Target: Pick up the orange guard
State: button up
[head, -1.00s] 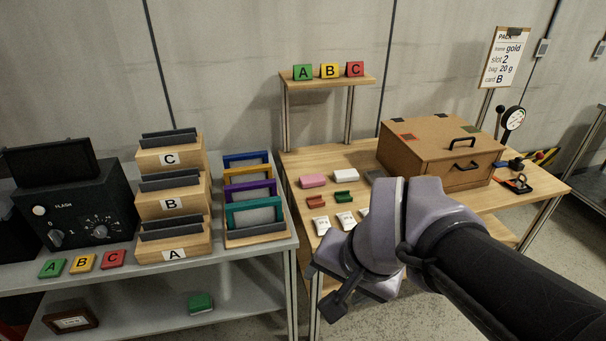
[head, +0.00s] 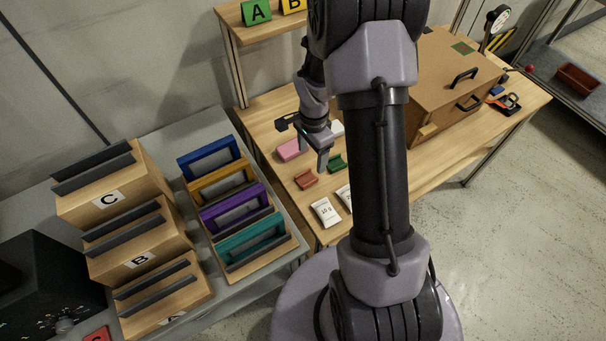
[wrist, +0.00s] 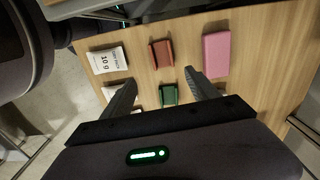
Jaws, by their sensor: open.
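A small rust-red, notched piece (head: 306,180) lies on the wooden table; I cannot tell whether it is the orange guard. In the wrist view the same piece (wrist: 161,53) lies just beyond the fingertips. A small orange-and-black item (head: 509,102) lies at the table's right end, beyond the brown box. My gripper (wrist: 160,80) is open and empty above the table, its fingers pointing down. A green notched piece (wrist: 168,95) shows between the fingers in the wrist view and also in the head view (head: 337,163).
A pink block (wrist: 216,54) and white packets (wrist: 108,60) lie around the rust-red piece. The brown box (head: 450,80) stands to the right. A rack of coloured frames (head: 240,215) stands on the grey bench at left. My arm hides part of the table.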

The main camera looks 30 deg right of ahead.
jog(key=b, duration=0.1)
send_over(307, 180)
jog(key=d, duration=0.1)
notch_tip(307, 180, down, 5)
jog(key=shift+d+f, duration=0.1)
jog(key=f+b, duration=0.1)
jog(key=f, duration=0.1)
jog(key=a+f+b, duration=0.1)
jog(key=f, duration=0.2)
jog(key=shift+w+a+f+b, duration=0.1)
jog(key=shift+w+b, duration=0.05)
jog(key=shift+b, duration=0.15)
jog(key=shift+c, duration=0.9)
jog(key=c, duration=1.3)
